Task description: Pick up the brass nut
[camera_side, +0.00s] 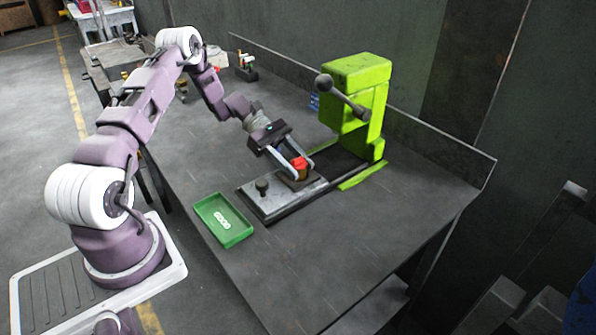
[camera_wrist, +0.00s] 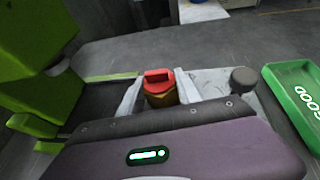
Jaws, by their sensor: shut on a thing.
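The brass nut (camera_side: 302,174) is a small brass-brown piece with a bright red part (camera_side: 299,162) on top. It stands on the dark square block of the metal slide plate, in front of the green press. In the wrist view the brass nut (camera_wrist: 160,98) shows between my two fingers, with the red part (camera_wrist: 158,78) above it. My gripper (camera_side: 296,168) reaches down from the upper left and is shut on the nut, one finger on each side. The fingers partly hide the nut's sides, and I cannot tell whether its underside touches the block.
The green press (camera_side: 362,100) with its lever stands just right and behind. A dark knob (camera_side: 262,187) rises from the slide plate (camera_side: 285,200). A green tray (camera_side: 223,222) marked GOOD lies to the left. The table's front right is clear.

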